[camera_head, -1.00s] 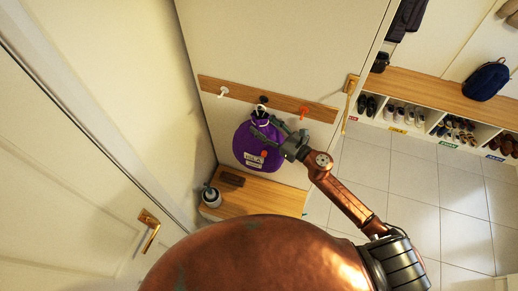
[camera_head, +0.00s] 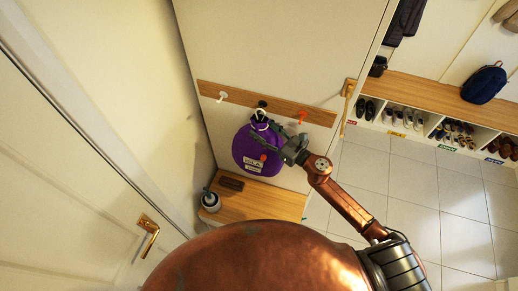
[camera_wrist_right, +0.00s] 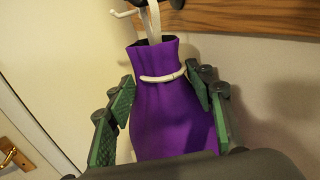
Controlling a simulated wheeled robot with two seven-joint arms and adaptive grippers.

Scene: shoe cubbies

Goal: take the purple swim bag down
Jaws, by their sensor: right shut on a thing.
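The purple swim bag (camera_head: 256,160) hangs against the white panel, below the black hook (camera_head: 262,104) of a wooden peg rail. It has a white name label and a pale strap at its neck. My right gripper (camera_head: 268,134) is shut on the bag near its top. In the right wrist view the bag (camera_wrist_right: 170,110) stands between the green-padded fingers (camera_wrist_right: 165,95), and its white strap (camera_wrist_right: 153,22) runs up out of the picture beside a dark hook. I cannot tell whether the strap is still over the hook. My left gripper is not in view.
The wooden rail (camera_head: 285,109) also bears a white peg (camera_head: 222,96) and an orange one (camera_head: 301,117). Shoe cubbies (camera_head: 430,125) stand right; tiled floor there is clear.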

